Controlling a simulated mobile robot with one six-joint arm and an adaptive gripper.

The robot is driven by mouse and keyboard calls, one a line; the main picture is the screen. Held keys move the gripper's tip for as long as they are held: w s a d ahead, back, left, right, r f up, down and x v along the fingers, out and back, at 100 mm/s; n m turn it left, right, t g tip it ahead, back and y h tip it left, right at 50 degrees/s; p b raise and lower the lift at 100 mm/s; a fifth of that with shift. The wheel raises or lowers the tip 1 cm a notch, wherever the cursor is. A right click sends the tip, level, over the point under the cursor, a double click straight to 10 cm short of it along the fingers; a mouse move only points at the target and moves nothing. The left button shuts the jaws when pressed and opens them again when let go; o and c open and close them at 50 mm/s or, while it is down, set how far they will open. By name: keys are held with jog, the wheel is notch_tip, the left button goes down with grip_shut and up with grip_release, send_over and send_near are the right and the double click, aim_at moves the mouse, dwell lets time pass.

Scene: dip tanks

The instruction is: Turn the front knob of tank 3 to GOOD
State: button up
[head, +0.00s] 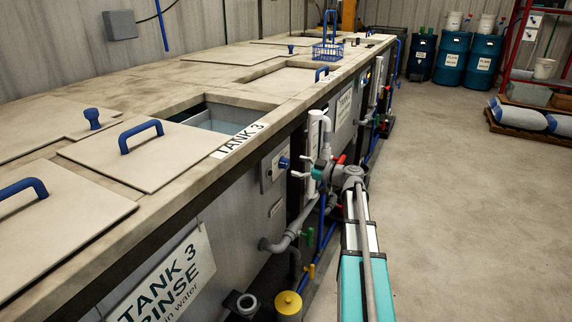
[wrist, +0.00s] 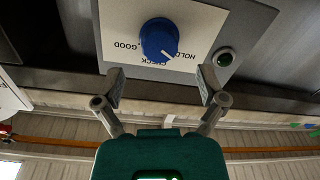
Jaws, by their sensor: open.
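The blue front knob (wrist: 159,40) of tank 3 sits on a white plate (wrist: 190,20) in the wrist view, which shows the panel upside down. The plate reads GOOD, CHECK and HOLD. The knob's white pointer line faces down-right, on the CHECK–HOLD side and away from GOOD. My gripper (wrist: 161,86) is open and empty, its two fingers apart just below the knob in the picture and not touching it. In the head view the knob (head: 284,162) shows on the tank's front, under the TANK 3 label (head: 240,140), with my arm to its right.
A small round dark button (wrist: 225,58) sits beside the plate. Grey pipes (head: 290,238) and valves run along the tank front near my arm. A TANK 3 RINSE sign (head: 165,285) hangs at lower left. The floor (head: 460,210) to the right is clear.

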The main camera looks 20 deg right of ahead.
aim_at(287, 163)
jog(key=shift+x, duration=2.35)
